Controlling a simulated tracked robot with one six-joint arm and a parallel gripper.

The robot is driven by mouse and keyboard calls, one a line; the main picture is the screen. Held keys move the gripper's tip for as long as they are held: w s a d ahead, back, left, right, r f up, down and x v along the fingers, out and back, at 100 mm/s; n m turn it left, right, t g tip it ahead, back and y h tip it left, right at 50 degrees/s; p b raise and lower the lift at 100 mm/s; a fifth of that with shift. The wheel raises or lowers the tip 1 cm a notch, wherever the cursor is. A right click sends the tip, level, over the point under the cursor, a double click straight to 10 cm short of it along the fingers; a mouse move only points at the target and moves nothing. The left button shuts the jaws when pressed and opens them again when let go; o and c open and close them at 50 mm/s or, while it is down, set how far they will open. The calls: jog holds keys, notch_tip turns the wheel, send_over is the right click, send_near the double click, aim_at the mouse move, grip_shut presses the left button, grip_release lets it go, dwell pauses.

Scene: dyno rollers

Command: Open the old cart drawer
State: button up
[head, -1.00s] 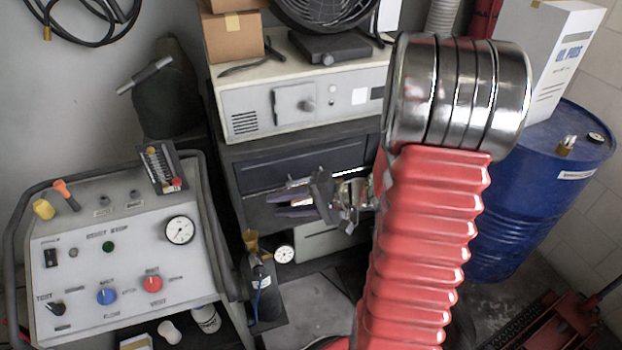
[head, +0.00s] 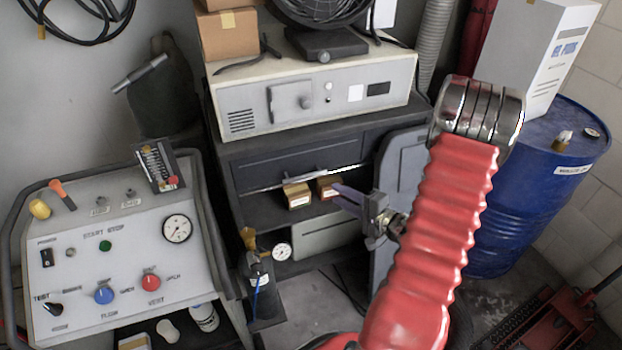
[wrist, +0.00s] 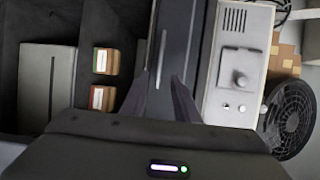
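The old cart (head: 228,165) is a dark cabinet under a pale instrument box. Its dark drawer front (head: 290,160) spans the top, with a thin silver bar (head: 262,187) along its lower edge. The drawer looks shut. In the wrist view the drawer front (wrist: 178,35) runs upright just beyond my fingertips. My gripper (head: 340,197) is in front of the cart's right half, a little below the bar. In the wrist view my gripper (wrist: 161,80) has its two fingers apart with nothing held between them. I cannot tell whether a finger touches the drawer.
Two small tan boxes (head: 297,196) (head: 328,187) sit on the open shelf below. A grey upright panel (head: 400,165) stands at the cart's right side. A blue barrel (head: 540,190) is at right, a control console (head: 125,250) at left. A small bottle (head: 262,285) stands low in front.

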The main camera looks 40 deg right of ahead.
jog(key=shift+w, duration=0.1)
jog(key=x, duration=1.3)
jog(key=shift+w, duration=0.3)
jog(key=shift+a+f, duration=0.1)
jog(key=shift+c, duration=0.3)
grip_shut()
